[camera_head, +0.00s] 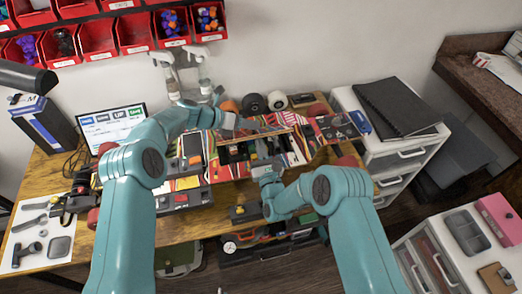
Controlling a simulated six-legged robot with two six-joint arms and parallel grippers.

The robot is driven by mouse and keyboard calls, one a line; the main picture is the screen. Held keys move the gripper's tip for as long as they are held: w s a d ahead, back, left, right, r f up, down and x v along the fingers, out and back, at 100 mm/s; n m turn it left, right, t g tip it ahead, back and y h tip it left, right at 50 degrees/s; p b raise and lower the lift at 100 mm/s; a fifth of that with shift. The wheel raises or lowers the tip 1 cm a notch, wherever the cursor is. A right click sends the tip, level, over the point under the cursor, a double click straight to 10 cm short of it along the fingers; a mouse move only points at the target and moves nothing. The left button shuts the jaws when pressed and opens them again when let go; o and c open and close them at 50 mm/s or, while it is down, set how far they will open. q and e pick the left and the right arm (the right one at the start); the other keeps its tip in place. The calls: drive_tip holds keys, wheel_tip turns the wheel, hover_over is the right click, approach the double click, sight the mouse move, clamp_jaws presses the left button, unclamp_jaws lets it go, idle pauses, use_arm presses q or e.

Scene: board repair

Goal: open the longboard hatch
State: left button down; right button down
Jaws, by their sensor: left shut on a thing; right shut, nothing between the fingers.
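The longboard (322,131) with a colourful patterned deck lies across the wooden desk. In its middle a dark compartment (236,152) with small parts inside shows, open to view. The hatch lid (272,131) appears raised along the compartment's far edge. My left gripper (250,124) reaches over the board from the left and is shut at the lid's edge; the exact contact is too small to see. My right gripper (264,172) is shut and empty at the compartment's near side. Whether it touches the board cannot be told.
A laptop (112,125) stands at the left behind my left arm. Tools lie on a white sheet (40,232) at the front left. Spray bottles (200,88) stand behind the board, with red bins (97,38) above. A white drawer unit (385,150) stands at the right.

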use_arm(q)
drive_tip(key=c, duration=0.9)
unclamp_jaws()
drive_tip(key=shift+s+d+f, duration=0.2)
drive_tip(key=shift+s+f, duration=0.2)
use_arm(e)
drive_tip(key=shift+w+r, duration=0.15)
drive_tip(key=shift+r, duration=0.25)
use_arm(q)
drive_tip(key=shift+o, duration=0.2)
